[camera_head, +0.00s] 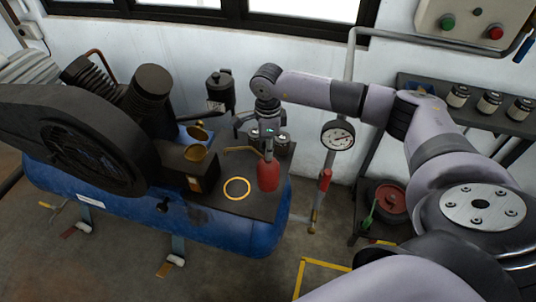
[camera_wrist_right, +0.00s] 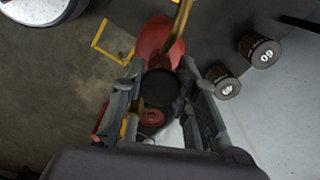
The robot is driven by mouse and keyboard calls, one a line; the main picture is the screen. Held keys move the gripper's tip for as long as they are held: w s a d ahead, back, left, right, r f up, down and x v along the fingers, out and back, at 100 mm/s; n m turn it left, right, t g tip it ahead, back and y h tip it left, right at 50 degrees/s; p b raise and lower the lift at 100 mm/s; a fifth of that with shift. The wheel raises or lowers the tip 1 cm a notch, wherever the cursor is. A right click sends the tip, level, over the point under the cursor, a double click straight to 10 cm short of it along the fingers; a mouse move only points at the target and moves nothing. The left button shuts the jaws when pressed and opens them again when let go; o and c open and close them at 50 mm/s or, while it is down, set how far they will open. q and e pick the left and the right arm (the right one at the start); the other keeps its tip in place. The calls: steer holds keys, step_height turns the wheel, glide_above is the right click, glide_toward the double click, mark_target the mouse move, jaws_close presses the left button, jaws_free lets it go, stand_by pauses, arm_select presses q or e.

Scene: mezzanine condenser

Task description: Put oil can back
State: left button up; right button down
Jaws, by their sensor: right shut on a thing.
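The red oil can (camera_head: 268,176) hangs upright from my right gripper (camera_head: 267,134), over the right part of the dark top plate (camera_head: 222,208) on the blue compressor tank. Its thin brass spout (camera_head: 241,150) points left. A yellow ring mark (camera_head: 236,188) lies empty on the plate, left of the can. In the right wrist view, the fingers of my right gripper (camera_wrist_right: 162,108) stand on both sides of the can's black top (camera_wrist_right: 160,86). The red body (camera_wrist_right: 158,42) shows beyond it. I cannot tell whether the can's base touches the plate. My left gripper is not in view.
A pressure gauge (camera_head: 338,135) on a pipe stands to the right. A shelf (camera_head: 440,88) holds several labelled canisters at far right, with a red round object (camera_head: 391,199) below.

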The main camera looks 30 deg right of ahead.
step_height(320, 180, down, 3)
steer(key=shift+f+p, duration=0.15)
steer(key=shift+p, duration=0.15)
steer(key=shift+f, duration=0.3)
steer(key=shift+f, duration=0.15)
steer(key=c, duration=1.2)
jaws_free()
steer(key=shift+c, duration=0.2)
